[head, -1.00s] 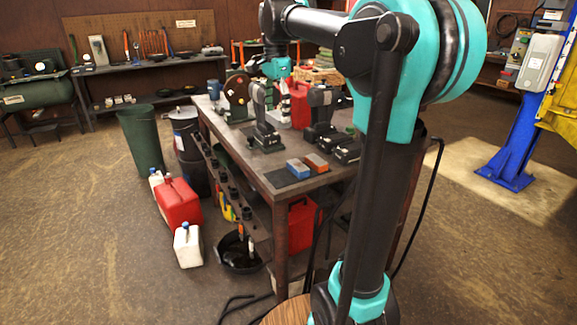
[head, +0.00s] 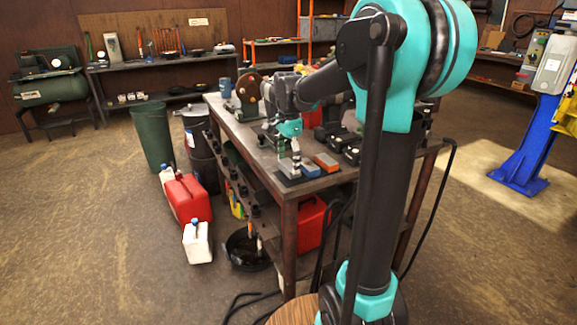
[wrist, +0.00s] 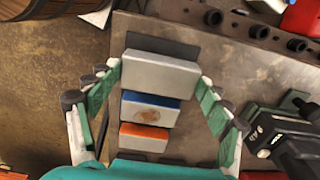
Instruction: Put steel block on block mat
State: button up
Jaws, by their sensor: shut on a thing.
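A plain grey steel block (wrist: 160,75) sits between the two green fingers of my gripper (wrist: 160,79) in the wrist view, and the gripper is shut on it. The dark block mat (wrist: 163,45) shows past the block's far edge, and the block covers part of it. Whether the block touches the mat or hangs just above it, I cannot tell. In the head view my gripper (head: 291,152) is over the near corner of the workbench, with the steel block (head: 288,168) low beneath it, beside the blue block.
A blue-topped block (wrist: 150,108) and an orange-topped block (wrist: 144,137) lie in a row beside the steel block. Black tools (wrist: 290,135) stand to the right on the workbench (head: 258,160). The bench edge is close to the mat.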

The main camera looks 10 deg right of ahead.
aim_at(289, 164)
jog(key=shift+f, duration=0.8)
jog(key=shift+f, duration=0.1)
jog(key=o, duration=1.5)
jog(key=shift+o, duration=0.2)
notch_tip(289, 164, up, 12)
